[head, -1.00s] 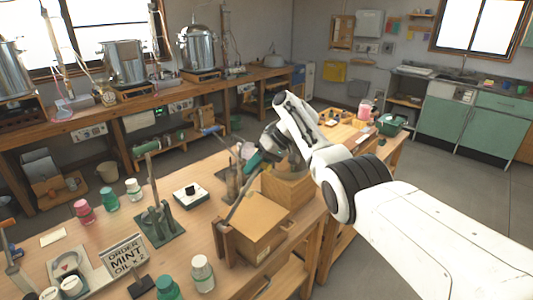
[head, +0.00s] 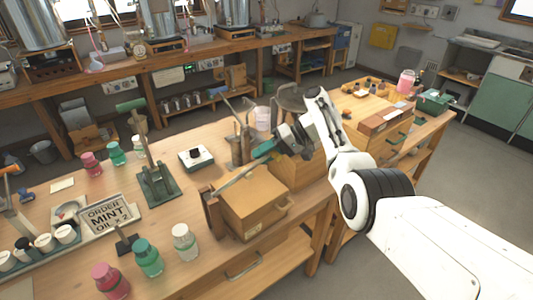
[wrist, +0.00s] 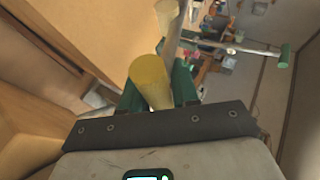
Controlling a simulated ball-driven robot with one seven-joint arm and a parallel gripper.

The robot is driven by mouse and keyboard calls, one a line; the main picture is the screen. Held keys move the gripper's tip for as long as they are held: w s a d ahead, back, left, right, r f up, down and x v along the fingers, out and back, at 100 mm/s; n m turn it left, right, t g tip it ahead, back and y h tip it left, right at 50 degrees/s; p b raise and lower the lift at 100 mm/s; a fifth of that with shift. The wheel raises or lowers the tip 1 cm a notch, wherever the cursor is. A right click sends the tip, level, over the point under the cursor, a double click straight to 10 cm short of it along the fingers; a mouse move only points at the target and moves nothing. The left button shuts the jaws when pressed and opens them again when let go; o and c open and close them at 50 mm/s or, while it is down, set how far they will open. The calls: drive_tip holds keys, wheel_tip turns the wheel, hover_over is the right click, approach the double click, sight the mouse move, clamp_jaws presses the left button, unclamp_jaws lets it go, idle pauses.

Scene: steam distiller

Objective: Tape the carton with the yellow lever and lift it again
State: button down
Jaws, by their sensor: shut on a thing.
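The tan carton (head: 255,204) sits closed on the wooden bench beside the brown frame of the taping lever. The lever bar (head: 235,179) slants up along the carton's far left edge toward my gripper (head: 268,150). In the wrist view the yellow lever handle (wrist: 151,82) stands between my green fingers, and my gripper is shut on it. The handle's outer end in the head view is hidden by the gripper. Whether tape lies on the carton cannot be seen clearly.
A second wooden box (head: 297,171) stands just behind the carton, close to my arm. A green press (head: 157,180) and a black-topped white device (head: 196,157) stand to the left.

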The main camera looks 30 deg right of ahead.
drive_tip(key=shift+s+d+f+b, duration=0.1)
drive_tip(key=shift+f+b, duration=0.4)
drive_tip(key=shift+f, duration=0.2)
drive_tip(key=shift+s+d+f+b, duration=0.1)
drive_tip(key=shift+f+b, duration=0.4)
drive_tip(key=shift+f, duration=0.15)
drive_tip(key=c, duration=1)
unclamp_jaws()
drive_tip(key=shift+o, duration=0.2)
drive_tip(key=shift+r, duration=0.15)
drive_tip(key=shift+w+r, duration=0.1)
drive_tip(key=shift+d+r, duration=0.1)
drive_tip(key=shift+d, duration=0.15)
drive_tip(key=b+v, duration=0.1)
drive_tip(key=v, duration=0.6)
